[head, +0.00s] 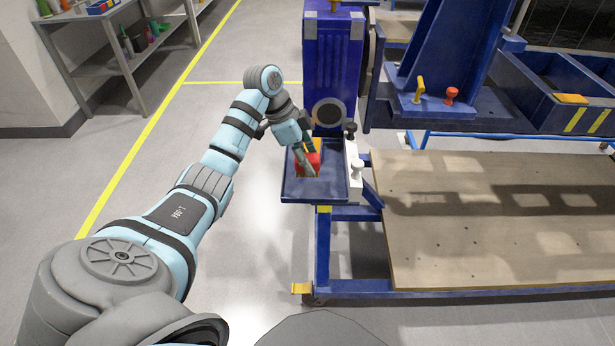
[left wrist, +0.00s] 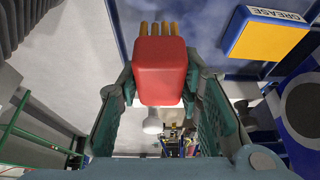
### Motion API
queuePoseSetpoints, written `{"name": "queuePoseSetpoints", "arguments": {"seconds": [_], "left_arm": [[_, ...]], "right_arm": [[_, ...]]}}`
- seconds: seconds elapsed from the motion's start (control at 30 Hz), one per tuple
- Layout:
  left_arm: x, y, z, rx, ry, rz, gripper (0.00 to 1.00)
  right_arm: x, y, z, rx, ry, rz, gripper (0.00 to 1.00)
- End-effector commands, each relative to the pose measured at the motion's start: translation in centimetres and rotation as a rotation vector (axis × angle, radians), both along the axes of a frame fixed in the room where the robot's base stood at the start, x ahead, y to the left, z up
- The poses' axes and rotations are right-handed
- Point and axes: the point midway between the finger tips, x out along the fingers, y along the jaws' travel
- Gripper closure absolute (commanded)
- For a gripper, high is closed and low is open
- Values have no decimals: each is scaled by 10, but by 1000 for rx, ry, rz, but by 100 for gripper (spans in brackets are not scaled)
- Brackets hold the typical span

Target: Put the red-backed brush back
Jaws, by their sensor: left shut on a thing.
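The red-backed brush (head: 312,162) is held in my left gripper (head: 306,158), over the small blue tray (head: 325,190) at the end of the blue machine. In the left wrist view the red back (left wrist: 160,72) of the brush sits between the two green fingers, with its tan bristles (left wrist: 155,29) pointing to the top of the picture. I cannot tell whether the brush touches the tray. My right gripper is not in view.
A yellow block labelled GREASE (left wrist: 265,40) lies near the brush. A wooden platform (head: 480,215) is on the right; a shelf with bottles (head: 120,62) is far left.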

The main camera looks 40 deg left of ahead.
Motion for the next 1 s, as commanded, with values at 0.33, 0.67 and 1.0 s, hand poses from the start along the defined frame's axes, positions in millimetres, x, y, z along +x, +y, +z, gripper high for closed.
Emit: {"name": "queuePoseSetpoints", "arguments": {"seconds": [0.33, 0.67, 1.0], "left_arm": [[0, 0, -49, -1, -1, 0, 93], [0, 0, -50, 0, 0, 0, 58], [0, 0, -49, -1, -1, 0, 47]], "right_arm": [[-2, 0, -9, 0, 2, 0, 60], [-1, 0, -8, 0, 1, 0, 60], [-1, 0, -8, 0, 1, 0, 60]]}}
